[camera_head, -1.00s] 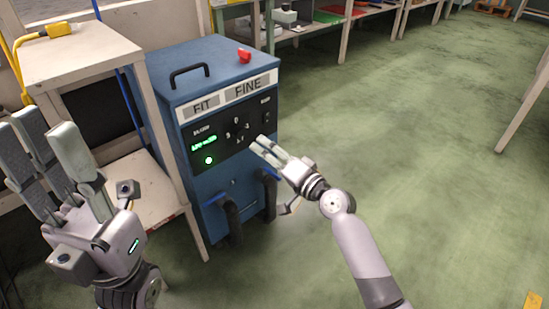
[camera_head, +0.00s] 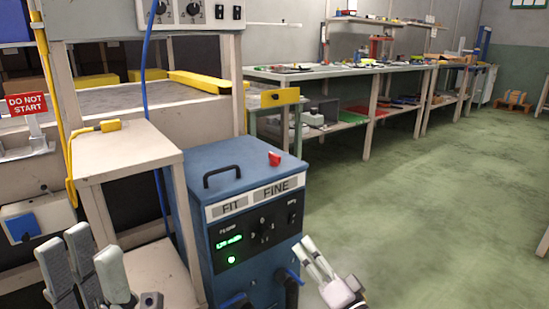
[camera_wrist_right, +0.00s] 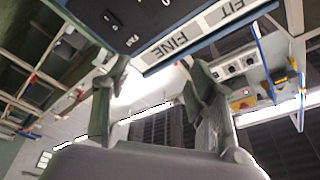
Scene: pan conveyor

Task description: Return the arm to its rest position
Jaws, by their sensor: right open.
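My right gripper (camera_head: 314,258) is open and empty. In the head view it is just right of the blue machine's lower front, clear of the control panel. In the right wrist view its two fingers (camera_wrist_right: 155,78) stand apart with nothing between them. The blue machine (camera_head: 225,165) has a black handle, a red button (camera_head: 274,159) on top and a front panel (camera_head: 258,238) with green lights; it shows upside down in the wrist view. My left gripper (camera_head: 92,268) is at the lower left, fingers up and spread, empty; its lower part is cut off.
A beige stand (camera_head: 130,150) is left of the machine. Behind is a conveyor with yellow bars (camera_head: 200,82) and a "DO NOT START" sign (camera_head: 27,104). A long workbench (camera_head: 340,70) with items runs along the back. The green floor (camera_head: 430,210) at right is open.

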